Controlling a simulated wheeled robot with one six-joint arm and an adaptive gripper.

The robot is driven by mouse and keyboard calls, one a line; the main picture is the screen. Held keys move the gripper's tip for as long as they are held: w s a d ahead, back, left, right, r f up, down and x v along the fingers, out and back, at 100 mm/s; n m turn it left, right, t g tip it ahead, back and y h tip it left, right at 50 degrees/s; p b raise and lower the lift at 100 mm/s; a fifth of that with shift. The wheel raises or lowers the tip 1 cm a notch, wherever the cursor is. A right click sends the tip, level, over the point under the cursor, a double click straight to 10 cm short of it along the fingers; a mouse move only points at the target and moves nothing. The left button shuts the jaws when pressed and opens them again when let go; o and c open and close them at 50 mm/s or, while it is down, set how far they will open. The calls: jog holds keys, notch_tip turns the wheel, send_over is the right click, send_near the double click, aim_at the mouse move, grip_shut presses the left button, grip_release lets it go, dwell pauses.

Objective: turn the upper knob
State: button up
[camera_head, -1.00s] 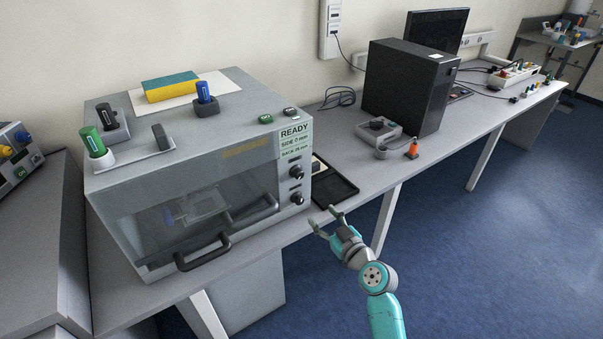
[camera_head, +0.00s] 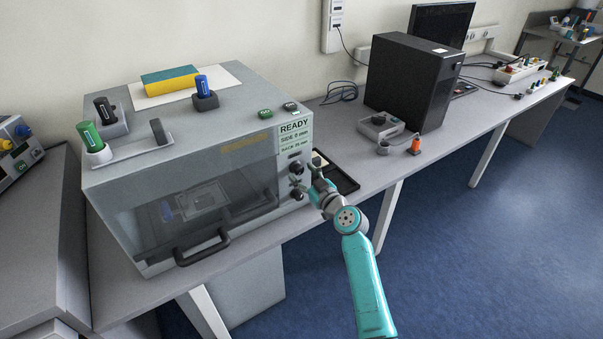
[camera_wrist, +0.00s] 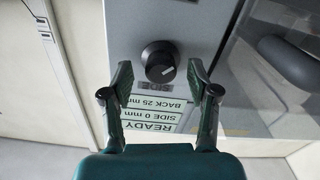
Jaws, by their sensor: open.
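The upper knob (camera_head: 296,167) is a black round knob on the right front panel of the grey box-shaped machine, under the READY label. In the wrist view, the picture is upside down and the knob (camera_wrist: 160,60) has a light pointer mark. My gripper (camera_head: 308,178) is open in front of the panel. In the wrist view, the fingertips (camera_wrist: 160,76) stand on either side of the knob, with a gap showing at each side. Whether the fingers reach the knob's depth is unclear. The lower black knob (camera_head: 297,193) sits just below.
The machine (camera_head: 235,125) has a clear front door with a dark handle (camera_head: 203,248) left of the panel. A black tray (camera_head: 342,180) lies just right of the machine. A black computer tower (camera_head: 405,85) stands farther back. Open floor lies to the right.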

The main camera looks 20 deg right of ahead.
jog(key=shift+w+a, duration=0.2)
jog(key=shift+w, duration=0.25)
grip_shut()
